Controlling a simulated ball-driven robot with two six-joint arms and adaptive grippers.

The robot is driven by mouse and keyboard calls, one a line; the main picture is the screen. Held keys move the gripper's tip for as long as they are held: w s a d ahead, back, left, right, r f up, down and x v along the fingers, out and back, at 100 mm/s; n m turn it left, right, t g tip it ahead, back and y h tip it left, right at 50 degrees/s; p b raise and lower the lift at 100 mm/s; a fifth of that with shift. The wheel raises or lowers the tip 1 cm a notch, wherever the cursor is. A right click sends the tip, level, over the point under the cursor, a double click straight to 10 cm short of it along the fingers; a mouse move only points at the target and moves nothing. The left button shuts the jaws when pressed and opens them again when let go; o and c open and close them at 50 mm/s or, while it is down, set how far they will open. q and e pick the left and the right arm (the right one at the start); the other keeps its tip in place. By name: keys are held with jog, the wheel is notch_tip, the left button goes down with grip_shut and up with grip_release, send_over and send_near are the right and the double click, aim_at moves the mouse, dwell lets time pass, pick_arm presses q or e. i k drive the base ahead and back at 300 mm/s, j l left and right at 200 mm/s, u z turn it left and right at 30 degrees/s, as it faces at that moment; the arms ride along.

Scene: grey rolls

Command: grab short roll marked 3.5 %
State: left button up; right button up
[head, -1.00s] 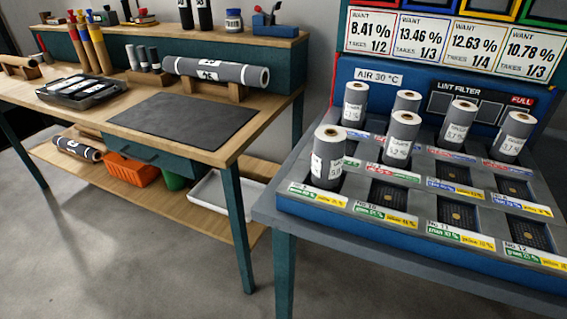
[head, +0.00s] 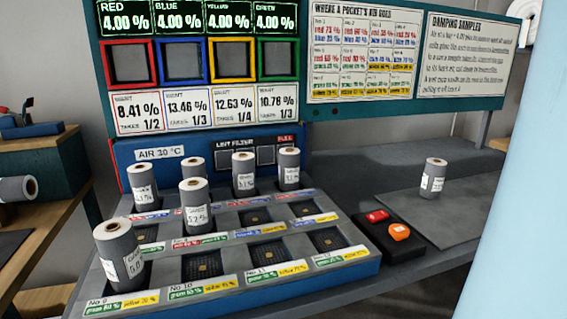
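Several short grey rolls with white labels stand upright in the pocketed blue tray (head: 345,270). One is front left (head: 118,252), tilted in the picture. Others are at the back left (head: 143,188), in the middle (head: 195,206), behind that one (head: 196,168), and at the back right, one (head: 244,174) beside another (head: 289,169). One more short roll (head: 433,179) stands alone on a dark mat (head: 455,215) to the right. The label percentages are too small to read surely, so I cannot tell which is 3.5 %. Neither gripper is in view.
A black box with a red button (head: 377,216) and an orange button (head: 399,232) sits between tray and mat. A panel with percentage displays (head: 205,65) and a pocket chart (head: 361,60) stand behind. A wooden bench (head: 45,210) is at left. Most of the mat is clear.

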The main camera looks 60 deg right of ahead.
aim_at(434, 177)
jog(key=z, duration=2.8)
